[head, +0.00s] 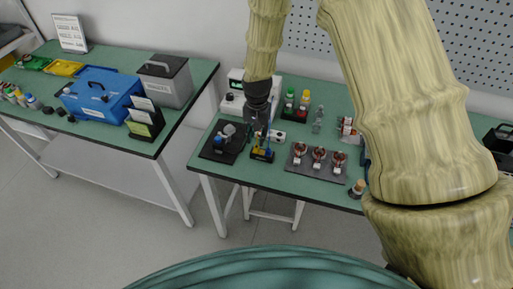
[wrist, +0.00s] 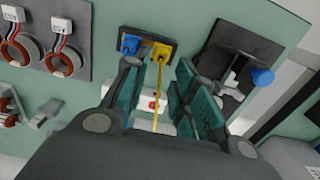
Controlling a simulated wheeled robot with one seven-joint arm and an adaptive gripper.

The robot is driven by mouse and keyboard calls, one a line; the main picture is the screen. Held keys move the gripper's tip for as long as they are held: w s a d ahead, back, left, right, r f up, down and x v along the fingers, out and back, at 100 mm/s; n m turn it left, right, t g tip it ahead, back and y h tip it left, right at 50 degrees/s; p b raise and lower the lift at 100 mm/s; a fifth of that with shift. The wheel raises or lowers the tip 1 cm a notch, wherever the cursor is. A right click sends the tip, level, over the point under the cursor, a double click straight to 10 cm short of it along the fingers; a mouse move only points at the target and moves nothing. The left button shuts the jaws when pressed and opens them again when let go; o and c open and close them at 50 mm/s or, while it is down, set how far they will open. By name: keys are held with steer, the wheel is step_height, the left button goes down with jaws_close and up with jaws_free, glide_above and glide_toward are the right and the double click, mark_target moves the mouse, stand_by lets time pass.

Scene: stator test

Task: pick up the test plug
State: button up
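A yellow plug (wrist: 162,53) with a thin yellow cable and a blue plug (wrist: 129,44) sit side by side in a small dark holder (wrist: 147,34). Which one is the test plug is not marked. The holder also shows in the head view (head: 262,155), near the front edge of the green table. My gripper (wrist: 158,92) is open, its green-padded fingers spread apart. The yellow plug and its cable appear in the gap between the fingers, the plug beyond the fingertips. The blue plug is close to the left finger. In the head view my gripper (head: 258,118) hangs above the holder, partly covering the plugs.
A dark plate with a grey fixture (head: 225,140) is left of the holder. A dark mat with copper stators (head: 317,162) is to the right. A white instrument (head: 232,105) and capped bottles (head: 304,101) stand behind. A second table (head: 125,145) holds a blue toolbox (head: 100,95).

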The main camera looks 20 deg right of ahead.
mark_target(257, 145)
steer(key=shift+s+a+f+p, duration=0.1)
steer(key=shift+s+f+p, duration=0.1)
steer(key=shift+f+p, duration=0.45)
steer(key=shift+s+a+f+p, duration=0.15)
steer(key=shift+f+p, duration=0.25)
steer(key=shift+f, duration=0.45)
steer(key=shift+d+f+p, duration=0.1)
steer(key=shift+f+p, duration=0.2)
steer(key=shift+f, duration=0.85)
steer(key=shift+r, duration=0.1)
jaws_close()
